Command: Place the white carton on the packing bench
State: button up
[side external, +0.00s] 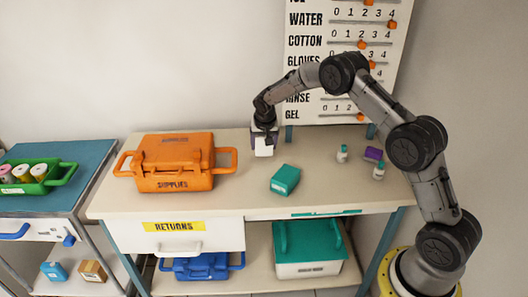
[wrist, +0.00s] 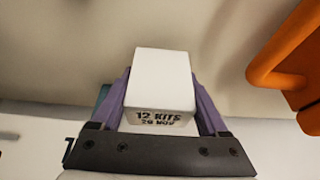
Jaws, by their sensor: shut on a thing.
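The white carton (wrist: 160,80) is between the two purple fingers of my gripper (wrist: 160,102) in the wrist view. Its near face reads "12 KITS" with a second line below. In the side external view the white carton (side external: 264,146) hangs under my gripper (side external: 265,138), near the back of the packing bench (side external: 325,178) and right of the orange case. I cannot tell whether the carton's bottom touches the bench top. My gripper is shut on the carton.
The orange supplies case (side external: 175,162) stands left of my gripper; its handle (wrist: 280,50) shows in the wrist view. A teal box (side external: 285,180) lies in front of the carton. Small bottles (side external: 378,171) and a purple box (side external: 374,153) are at right.

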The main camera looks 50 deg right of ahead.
aim_at(264, 152)
jog(key=shift+f, duration=1.5)
jog(key=o, duration=1.4)
jog(key=shift+f, duration=0.15)
jog(key=s+a+r+n, duration=0.1)
jog(key=s+a+r, duration=0.15)
jog(key=r, duration=0.45)
jog(key=s+a+r, duration=0.2)
jog(key=s+r, duration=0.2)
jog(key=r, duration=0.2)
jog(key=s+a+r+n, duration=0.1)
jog(key=s+a+r, duration=0.15)
jog(key=r, duration=0.45)
jog(key=s+a+r+n+t+y, duration=0.1)
jog(key=s+a+r, duration=0.15)
jog(key=s, duration=0.35)
jog(key=s+a+r+n, duration=0.1)
jog(key=s+r, duration=0.3)
jog(key=s, duration=0.2)
jog(key=s+a+n, duration=0.1)
jog(key=s+a, duration=0.1)
jog(key=s, duration=0.5)
jog(key=s+a+f+n+t+y, duration=0.1)
jog(key=s+a+n, duration=0.1)
jog(key=s, duration=0.5)
jog(key=s+a+n+y, duration=0.1)
jog(key=s+n, duration=0.1)
jog(key=s, duration=0.5)
jog(key=shift+s+a+f, duration=0.15)
jog(key=shift+s+a, duration=0.1)
jog(key=shift+a, duration=0.15)
